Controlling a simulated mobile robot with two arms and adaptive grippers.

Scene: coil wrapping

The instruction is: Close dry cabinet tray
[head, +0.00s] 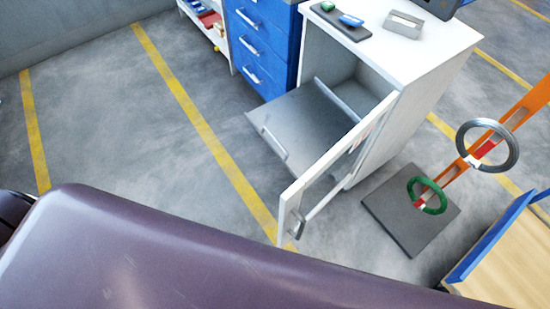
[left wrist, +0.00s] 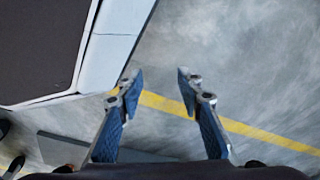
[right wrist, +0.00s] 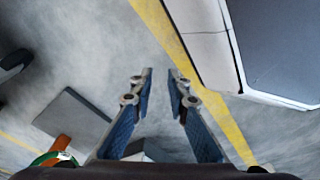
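The white dry cabinet (head: 420,120) stands at upper right in the head view, with its front open. Its grey tray (head: 300,118) is pulled out above the floor, with a bar handle (head: 273,143) on its front edge. The cabinet door (head: 318,175) is swung open on the tray's right, its handle (head: 297,225) near its free edge. My left gripper (left wrist: 160,80) is open and empty over bare floor. My right gripper (right wrist: 160,74) is also empty, its fingers apart by a smaller gap. Neither gripper shows in the head view; neither wrist view shows the tray.
Blue drawers (head: 262,45) stand left of the cabinet. A coil stand on a dark base plate (head: 395,220) holds a green coil (head: 411,190) and a grey coil (head: 515,150) right of the door. A wooden-topped blue-edged table (head: 510,265) is at lower right. Floor left of the tray is clear.

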